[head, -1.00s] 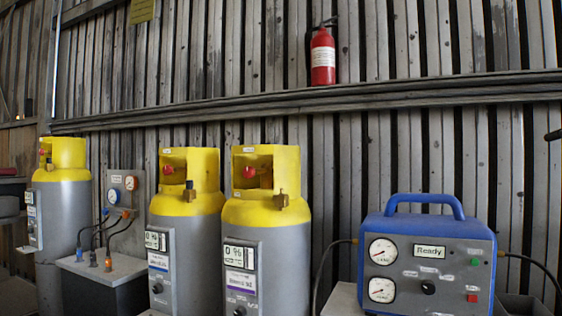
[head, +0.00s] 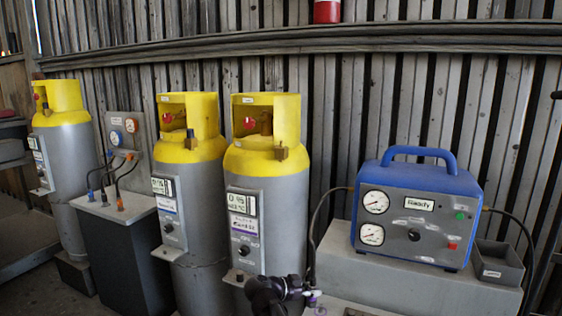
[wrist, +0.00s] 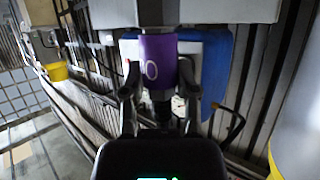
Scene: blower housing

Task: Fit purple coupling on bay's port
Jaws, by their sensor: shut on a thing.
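The purple coupling (wrist: 158,62) with a pale ring mark is between the fingers of my gripper (wrist: 159,90) in the wrist view. My gripper is shut on it. A dark hose-like part shows below the coupling, between the fingers. In the head view my gripper (head: 288,287) is at the bottom edge, in front of the right cylinder, and a small purple patch shows at its right end. A grey block is just beyond the coupling in the wrist view; I cannot tell whether they touch. I cannot make out the bay's port.
Yellow-topped cylinders stand along the wall, the nearest (head: 262,200) behind my gripper. A blue machine (head: 420,180) with two gauges sits on a grey block (head: 400,277) at right, with a dark hose on each side. A small grey tray (head: 499,268) is beside it.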

